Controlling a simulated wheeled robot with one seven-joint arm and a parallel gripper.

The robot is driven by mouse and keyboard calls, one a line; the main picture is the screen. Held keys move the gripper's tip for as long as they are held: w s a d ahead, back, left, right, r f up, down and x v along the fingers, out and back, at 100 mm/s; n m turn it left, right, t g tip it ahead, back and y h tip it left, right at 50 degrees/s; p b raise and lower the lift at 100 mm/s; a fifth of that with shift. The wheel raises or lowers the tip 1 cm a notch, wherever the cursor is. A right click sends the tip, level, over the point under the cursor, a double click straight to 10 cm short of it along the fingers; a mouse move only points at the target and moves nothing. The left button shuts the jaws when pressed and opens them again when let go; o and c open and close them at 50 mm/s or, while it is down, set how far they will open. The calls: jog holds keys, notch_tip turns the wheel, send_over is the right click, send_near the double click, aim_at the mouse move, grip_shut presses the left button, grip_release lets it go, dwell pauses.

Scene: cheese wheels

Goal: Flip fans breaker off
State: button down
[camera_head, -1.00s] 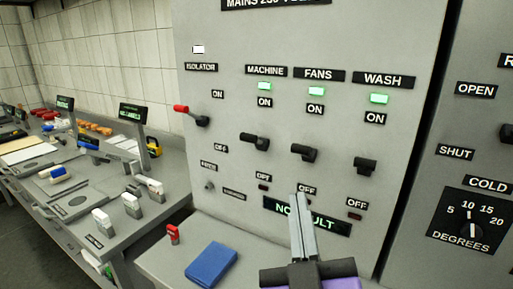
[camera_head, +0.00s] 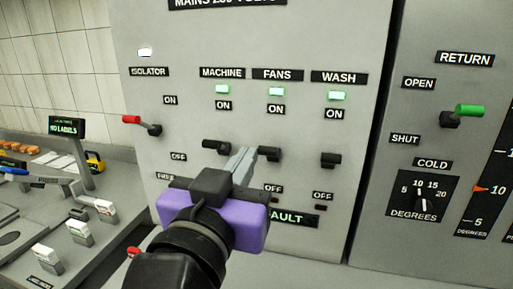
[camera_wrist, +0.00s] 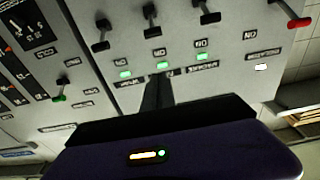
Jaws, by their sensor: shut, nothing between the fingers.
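The fans breaker is a black lever (camera_head: 269,153) on the grey panel, below the FANS label (camera_head: 277,75). Its green lamp (camera_head: 276,91) is lit. In the head view my gripper partly covers the lever's left side. My gripper (camera_head: 243,154) is shut and empty, its fingertips close to the lever's left. I cannot tell whether they touch. In the wrist view, which is upside down, the fans lever (camera_wrist: 152,20) shows beyond the fingertips (camera_wrist: 158,80), with the fans lamp (camera_wrist: 163,65) between them in the picture.
The machine lever (camera_head: 216,147) is left of the fans lever and the wash lever (camera_head: 330,159) right, both with green lamps lit. The red isolator lever (camera_head: 132,120) is far left. A cabinet with a green-handled lever (camera_head: 468,111) stands right. A cluttered bench (camera_head: 70,215) is left.

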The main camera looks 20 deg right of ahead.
jog(key=shift+w, duration=0.1)
jog(key=r+p, duration=0.1)
jog(key=p, duration=0.2)
send_over(270, 152)
jog(key=a+v, duration=0.1)
jog(key=v, duration=0.3)
jog(key=shift+w+d+f+p, duration=0.15)
jog(key=shift+w+d+f, duration=0.15)
jog(key=shift+f, duration=0.3)
jog(key=shift+w+d+f+p, duration=0.15)
jog(key=shift+w+d+f, duration=0.1)
jog(key=shift+f, duration=0.35)
jog(key=shift+w+d+f+p, duration=0.15)
jog(key=shift+w+f, duration=0.15)
jog(key=shift+f, duration=0.3)
jog(key=shift+f, duration=0.1)
